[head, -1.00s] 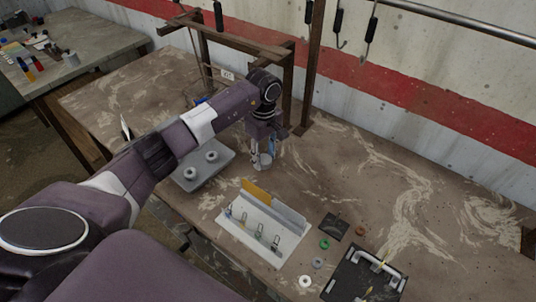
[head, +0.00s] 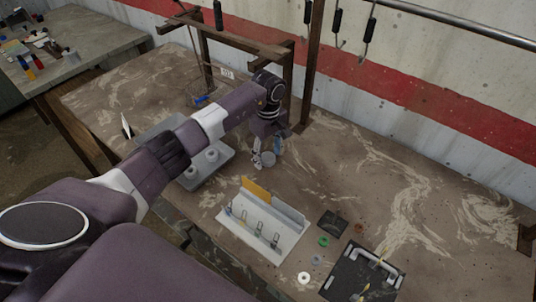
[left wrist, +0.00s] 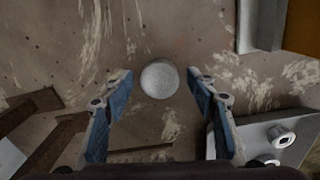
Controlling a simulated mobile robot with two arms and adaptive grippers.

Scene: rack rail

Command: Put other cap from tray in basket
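The grey tray (head: 208,173) lies at the left of the bench, partly behind my left arm. Two pale, ring-like caps stand on it, a nearer cap (head: 190,172) and a farther cap (head: 211,155). The tray's corner also shows at the right of the left wrist view (left wrist: 250,137). My left gripper (head: 268,158) is right of the tray, pointing down, open. In the left wrist view its fingers stand apart (left wrist: 158,98), with a round pale-grey thing (left wrist: 159,78) beyond the tips. I cannot tell its height. My right gripper is not in view.
A white rack (head: 264,232) with upright hooks and a yellow panel stands in front of the gripper. A black tray (head: 362,272) and small rings, including a green ring (head: 324,241), lie to the right. A brown frame (head: 290,85) stands behind. The bench's right side is mostly clear.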

